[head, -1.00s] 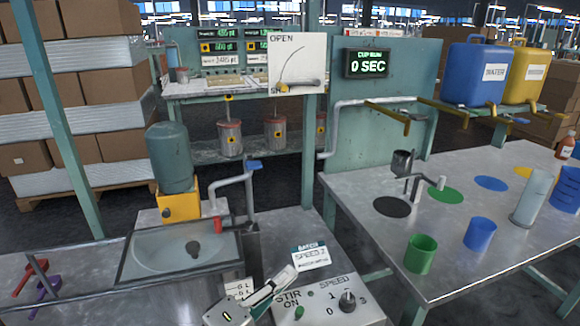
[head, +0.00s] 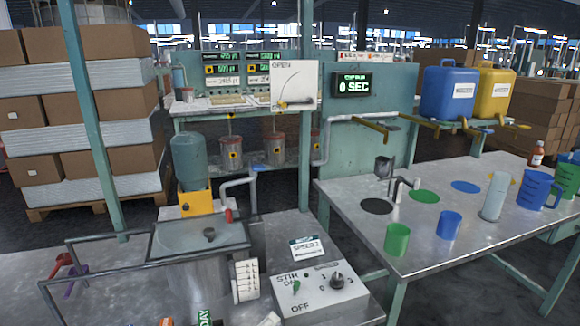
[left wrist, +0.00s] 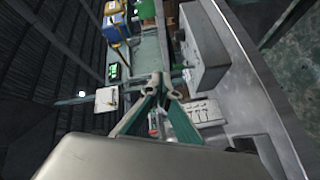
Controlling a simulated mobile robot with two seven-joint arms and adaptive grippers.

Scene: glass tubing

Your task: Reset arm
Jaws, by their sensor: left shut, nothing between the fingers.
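My left gripper shows in the left wrist view (left wrist: 166,86), its two fingertips close together with nothing between them. In the head view only a small pale piece, probably part of this gripper, shows at the bottom edge, in front of the stir control box (head: 322,291). The box carries a green switch and a dark speed knob. In the wrist view the gripper appears in front of the bench and the panel, apart from them as far as I can tell. My right gripper is in neither view.
Red and purple tools (head: 68,272) lie at far left. The right table (head: 430,233) holds a green cup (head: 397,239), a blue cup (head: 449,226) and a clear cylinder (head: 495,197). A post (head: 90,130) stands at left.

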